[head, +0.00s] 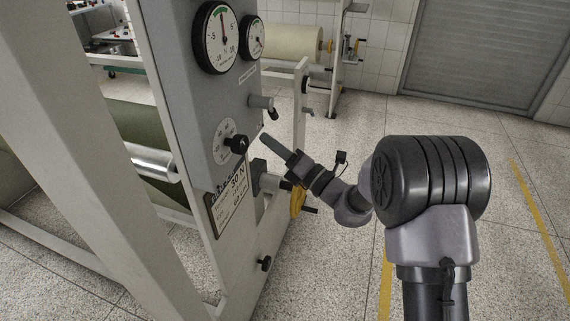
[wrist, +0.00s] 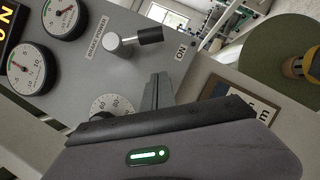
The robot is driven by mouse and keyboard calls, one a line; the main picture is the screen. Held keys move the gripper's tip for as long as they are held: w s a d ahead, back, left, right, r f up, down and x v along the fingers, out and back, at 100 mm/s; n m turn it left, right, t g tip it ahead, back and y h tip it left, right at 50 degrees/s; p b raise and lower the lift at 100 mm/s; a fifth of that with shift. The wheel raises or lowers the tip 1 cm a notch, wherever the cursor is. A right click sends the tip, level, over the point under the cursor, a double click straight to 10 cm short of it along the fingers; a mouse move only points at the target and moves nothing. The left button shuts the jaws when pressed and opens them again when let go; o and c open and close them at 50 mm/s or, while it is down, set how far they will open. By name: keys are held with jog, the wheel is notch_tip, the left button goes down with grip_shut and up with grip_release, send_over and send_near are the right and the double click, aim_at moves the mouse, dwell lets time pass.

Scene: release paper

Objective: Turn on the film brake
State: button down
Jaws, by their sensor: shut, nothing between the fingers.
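A silver lever switch with a black handle (head: 262,102) sticks out of the grey machine panel (head: 225,85). It also shows in the wrist view (wrist: 122,45), where its black handle points right. A small label (wrist: 97,36) sits beside it, and an ON mark (wrist: 181,50) lies to the right below the handle. I cannot read the small label surely. My gripper (head: 267,141) is shut and empty, just below the lever and right of a black dial knob (head: 238,145). In the wrist view my fingertips (wrist: 158,82) are below the lever, apart from it.
Two round gauges (head: 216,37) are higher on the panel. The numbered dial (wrist: 110,104) lies beside my fingers. A film roll (head: 292,43) stands behind. The floor at right is open.

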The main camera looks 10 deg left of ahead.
jog(key=p+v, duration=0.2)
jog(key=v, duration=0.7)
jog(key=shift+s+d, duration=0.25)
jog(key=shift+d, duration=0.1)
